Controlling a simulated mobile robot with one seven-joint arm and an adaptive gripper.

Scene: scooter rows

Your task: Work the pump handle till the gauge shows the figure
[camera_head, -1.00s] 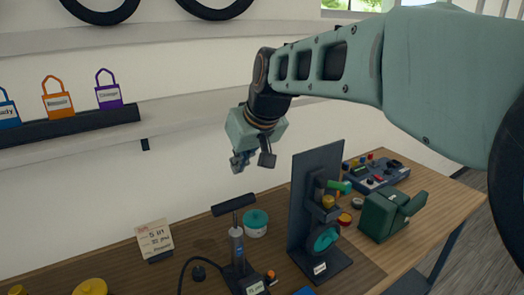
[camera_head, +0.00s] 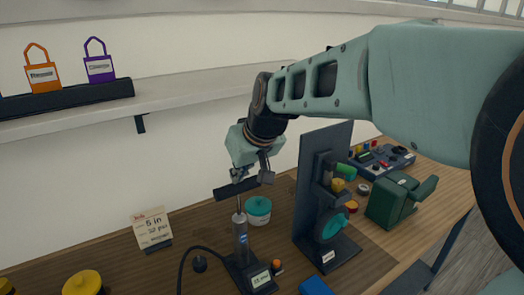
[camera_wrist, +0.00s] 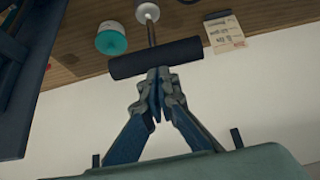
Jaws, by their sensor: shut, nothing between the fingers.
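The pump (camera_head: 241,243) stands upright on the bench, with a black T-handle (camera_head: 226,193) raised on a thin rod. A small pale readout (camera_head: 259,278) sits on its base; its figure is too small to read surely. A card (camera_head: 152,229) behind it at left reads about "5 in, 32 psi". My gripper (camera_head: 252,180) is shut and empty, pointing down at the handle's right part. In the wrist view the closed fingertips (camera_wrist: 158,72) meet the edge of the handle bar (camera_wrist: 125,66); I cannot tell whether they touch it.
A teal-lidded tub (camera_head: 258,207) stands close behind the pump. A dark upright stand (camera_head: 312,185) with a teal wheel is to the right, then a green box device (camera_head: 391,203). A black hose loops left of the pump. A yellow knob (camera_head: 82,283) is at front left.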

